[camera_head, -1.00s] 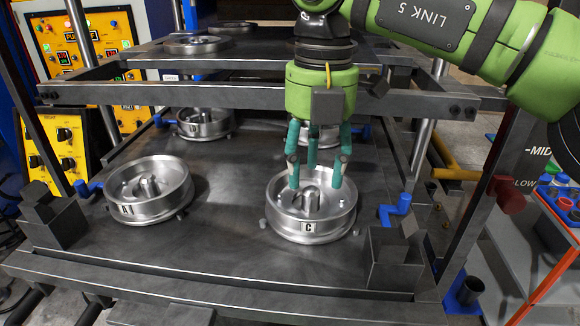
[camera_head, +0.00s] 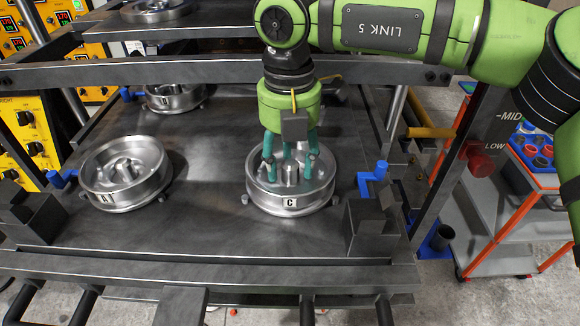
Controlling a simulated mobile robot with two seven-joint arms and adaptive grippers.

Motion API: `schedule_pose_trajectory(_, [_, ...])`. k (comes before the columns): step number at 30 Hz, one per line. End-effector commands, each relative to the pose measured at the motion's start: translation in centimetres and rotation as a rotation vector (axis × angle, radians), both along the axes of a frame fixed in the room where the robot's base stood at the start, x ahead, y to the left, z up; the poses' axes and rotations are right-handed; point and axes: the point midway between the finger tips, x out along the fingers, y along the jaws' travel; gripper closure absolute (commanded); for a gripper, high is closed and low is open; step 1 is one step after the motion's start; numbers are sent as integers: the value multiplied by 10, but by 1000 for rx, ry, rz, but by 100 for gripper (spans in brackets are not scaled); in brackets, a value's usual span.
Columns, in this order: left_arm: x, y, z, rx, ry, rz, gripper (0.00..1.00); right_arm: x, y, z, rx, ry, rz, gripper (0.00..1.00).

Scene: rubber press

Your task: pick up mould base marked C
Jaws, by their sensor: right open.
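The mould base marked C (camera_head: 290,202) is a round, shiny metal dish with a raised centre boss and a "C" label on its front wall. It sits on the dark press plate (camera_head: 200,225), right of the middle. My right gripper (camera_head: 290,170) points down over it, its teal fingers spread apart around the centre boss, with the tips at about rim height or just inside. I cannot tell whether the fingers touch the metal. The gripper hides the back of the base. My left gripper is not in view.
The mould base marked A (camera_head: 124,180) sits at the left of the plate, and another mould base (camera_head: 174,99) stands behind. A grey bar (camera_head: 200,68) crosses behind my right gripper. Blue handles (camera_head: 372,180) and dark corner blocks (camera_head: 372,225) flank the plate. A tool cart (camera_head: 510,215) is at right.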

Motion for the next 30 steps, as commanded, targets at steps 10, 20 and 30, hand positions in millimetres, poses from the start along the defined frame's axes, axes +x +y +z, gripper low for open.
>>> schedule_pose_trajectory(10, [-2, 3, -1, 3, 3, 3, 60, 0, 0, 0, 0, 0, 0, 100])
schedule_pose_trajectory(20, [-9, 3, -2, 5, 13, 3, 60, 1, 0, 2, 3, -3, -1, 100])
schedule_pose_trajectory(30, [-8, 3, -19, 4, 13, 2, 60, 1, 1, 22, 6, -7, -1, 100])
